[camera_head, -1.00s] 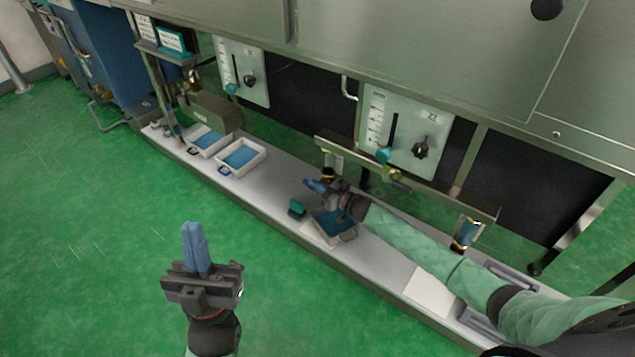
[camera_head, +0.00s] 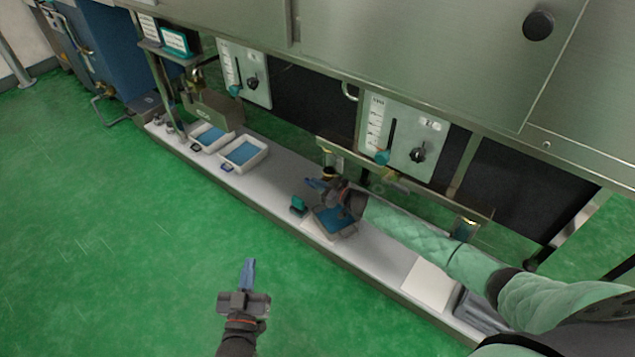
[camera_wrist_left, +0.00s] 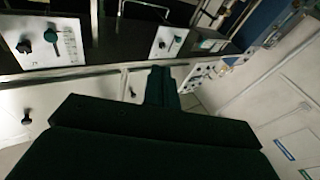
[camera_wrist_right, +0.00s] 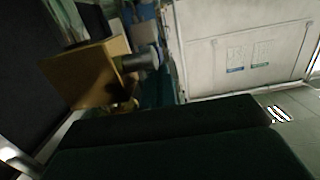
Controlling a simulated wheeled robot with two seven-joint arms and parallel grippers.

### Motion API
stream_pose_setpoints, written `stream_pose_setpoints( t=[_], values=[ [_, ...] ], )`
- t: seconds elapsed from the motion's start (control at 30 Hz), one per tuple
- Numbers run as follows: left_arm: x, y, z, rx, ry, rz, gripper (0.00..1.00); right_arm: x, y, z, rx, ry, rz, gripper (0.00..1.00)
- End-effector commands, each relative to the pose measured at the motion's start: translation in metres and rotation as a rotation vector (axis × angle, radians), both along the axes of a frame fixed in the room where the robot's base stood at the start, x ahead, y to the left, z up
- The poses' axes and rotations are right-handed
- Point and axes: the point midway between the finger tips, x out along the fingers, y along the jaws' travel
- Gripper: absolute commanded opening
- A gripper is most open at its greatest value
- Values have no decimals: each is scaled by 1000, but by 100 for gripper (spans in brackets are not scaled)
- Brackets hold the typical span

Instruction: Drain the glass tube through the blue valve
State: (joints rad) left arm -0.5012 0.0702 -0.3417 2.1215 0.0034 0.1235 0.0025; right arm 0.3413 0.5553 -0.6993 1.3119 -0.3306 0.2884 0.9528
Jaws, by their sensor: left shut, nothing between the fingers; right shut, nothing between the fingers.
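My left gripper (camera_head: 249,272) is shut and empty over the green floor, away from the bench. Its closed fingers also show in the left wrist view (camera_wrist_left: 160,85). My right gripper (camera_head: 317,184) is shut and empty low over the bench, beside a dark fitting with a brass band (camera_head: 328,172). A clear glass piece with a brass band (camera_head: 466,228) hangs under the rail at right; I cannot tell if it is the glass tube. I cannot pick out a blue valve for certain. Teal knobs sit on the right panel (camera_head: 382,157) and left panel (camera_head: 234,90).
A long grey bench (camera_head: 275,194) runs under the steel machine. The green floor in front is clear.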

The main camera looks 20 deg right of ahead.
Motion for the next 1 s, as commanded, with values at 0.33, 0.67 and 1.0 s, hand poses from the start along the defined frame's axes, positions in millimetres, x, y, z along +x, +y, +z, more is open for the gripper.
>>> stream_pose_setpoints(
  t=[0.33, 0.67, 1.0],
  values=[
    [-21, -1, -103, 72, 315, -24, 0, 1, 0, 1, -16, 18, -1, 0],
    [-61, 3, -193, 134, 603, -49, 0, 1, 1, 0, -28, 34, 0, 0],
    [-121, 10, -272, 191, 889, -78, 0, 2, 1, 0, -38, 47, -2, 0]
  ],
)
